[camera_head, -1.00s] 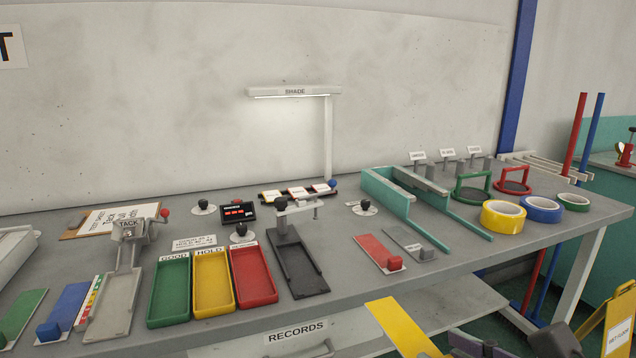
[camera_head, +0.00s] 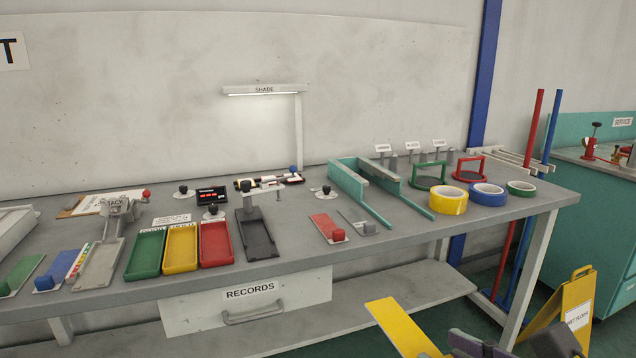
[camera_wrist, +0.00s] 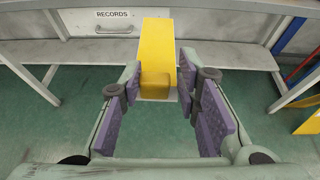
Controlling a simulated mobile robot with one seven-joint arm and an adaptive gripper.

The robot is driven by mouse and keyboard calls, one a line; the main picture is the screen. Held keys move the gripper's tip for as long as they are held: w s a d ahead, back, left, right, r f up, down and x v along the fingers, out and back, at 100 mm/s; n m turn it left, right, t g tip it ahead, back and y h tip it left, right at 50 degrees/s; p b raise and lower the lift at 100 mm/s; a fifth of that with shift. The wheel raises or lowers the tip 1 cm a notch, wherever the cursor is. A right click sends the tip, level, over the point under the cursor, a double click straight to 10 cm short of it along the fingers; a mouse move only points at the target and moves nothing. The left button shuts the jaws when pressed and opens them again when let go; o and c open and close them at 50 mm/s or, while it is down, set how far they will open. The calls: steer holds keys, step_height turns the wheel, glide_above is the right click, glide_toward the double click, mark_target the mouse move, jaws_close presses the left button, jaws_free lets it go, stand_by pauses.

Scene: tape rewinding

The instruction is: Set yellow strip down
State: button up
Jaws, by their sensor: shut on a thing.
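The yellow strip (camera_head: 395,324) is a long flat plate at the bottom of the head view, in front of the bench and above the floor. In the wrist view the strip (camera_wrist: 158,45) points away from me, with its block-shaped grip (camera_wrist: 155,84) at the near end. My gripper (camera_wrist: 163,92) is shut on this grip, its purple pads on either side. In the head view only part of my gripper (camera_head: 480,345) shows at the bottom edge. Red (camera_head: 327,227) and grey (camera_head: 358,222) strips lie on the bench; green (camera_head: 20,275) and blue (camera_head: 62,272) ones lie far left.
Green, yellow and red trays (camera_head: 216,244) and a dark tray stand mid-bench. Teal rails (camera_head: 362,190) and tape rolls (camera_head: 447,200) stand right. Bare bench top (camera_head: 290,225) shows between the dark tray and red strip. A yellow floor sign (camera_head: 571,310) stands right.

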steer(key=w+d+f, duration=0.2)
steer(key=w+d, duration=0.1)
steer(key=w, duration=0.9)
steer(key=w+a+f+m, duration=0.1)
steer(key=w+a+f, duration=0.1)
steer(key=w+f, duration=0.9)
steer(key=a+f, duration=0.5)
steer(key=f, duration=0.5)
steer(key=a+f, duration=0.5)
steer(key=f, duration=0.5)
steer(key=a+f+h, duration=0.1)
steer(key=a+f, duration=0.4)
steer(key=f, duration=0.5)
steer(key=shift+w+a+f, duration=0.25)
steer(key=shift+a+f, duration=0.05)
steer(key=shift+f, duration=0.1)
steer(key=shift+d, duration=0.15)
